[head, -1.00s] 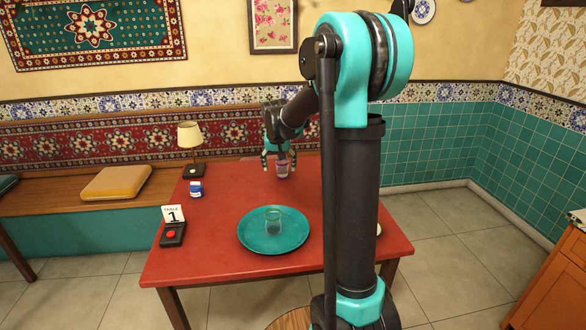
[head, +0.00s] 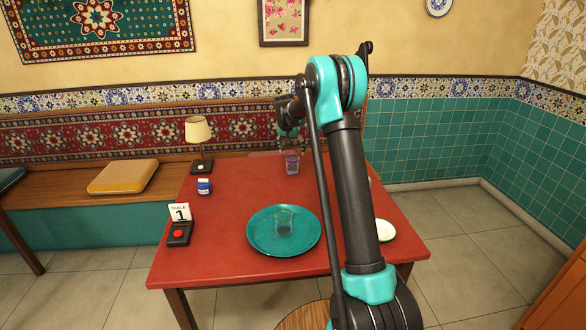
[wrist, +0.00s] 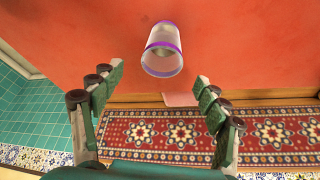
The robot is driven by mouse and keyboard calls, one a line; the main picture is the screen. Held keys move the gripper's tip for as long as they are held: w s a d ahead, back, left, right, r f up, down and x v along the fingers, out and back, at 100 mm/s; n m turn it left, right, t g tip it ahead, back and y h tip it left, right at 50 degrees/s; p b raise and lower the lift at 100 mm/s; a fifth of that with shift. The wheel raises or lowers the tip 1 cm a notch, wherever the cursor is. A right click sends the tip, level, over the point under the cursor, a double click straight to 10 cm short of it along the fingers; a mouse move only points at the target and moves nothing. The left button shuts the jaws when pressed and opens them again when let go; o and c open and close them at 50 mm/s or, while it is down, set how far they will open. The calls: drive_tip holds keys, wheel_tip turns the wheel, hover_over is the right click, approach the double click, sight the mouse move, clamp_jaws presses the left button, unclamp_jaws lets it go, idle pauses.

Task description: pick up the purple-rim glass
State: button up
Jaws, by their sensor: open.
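The purple-rim glass (head: 291,163) stands upright on the red table (head: 225,215), towards its far edge. In the wrist view the glass (wrist: 162,52) is clear with a purple rim and a purple band at its other end. My gripper (head: 287,132) shows partly in the head view, above and behind the glass, small and partly covered by my arm. In the wrist view my gripper (wrist: 158,88) has its fingers spread wide with nothing between them. The glass is beyond the fingertips, roughly centred and not touched.
A teal plate (head: 262,243) holds another clear glass (head: 285,221). A white dish (head: 385,230) is at the right edge, partly behind my arm. A lamp (head: 198,140), blue jar (head: 204,187) and table-number stand (head: 179,225) line the left side. A patterned bench lies behind.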

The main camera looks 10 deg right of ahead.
sight(293, 163)
drive_tip(key=x, duration=1)
drive_tip(key=shift+w+a+f, duration=0.15)
drive_tip(key=shift+w+f, duration=0.05)
drive_tip(key=shift+f, duration=0.1)
drive_tip(key=shift+c, duration=0.6)
drive_tip(key=c, duration=1.3)
drive_tip(key=shift+r, duration=0.2)
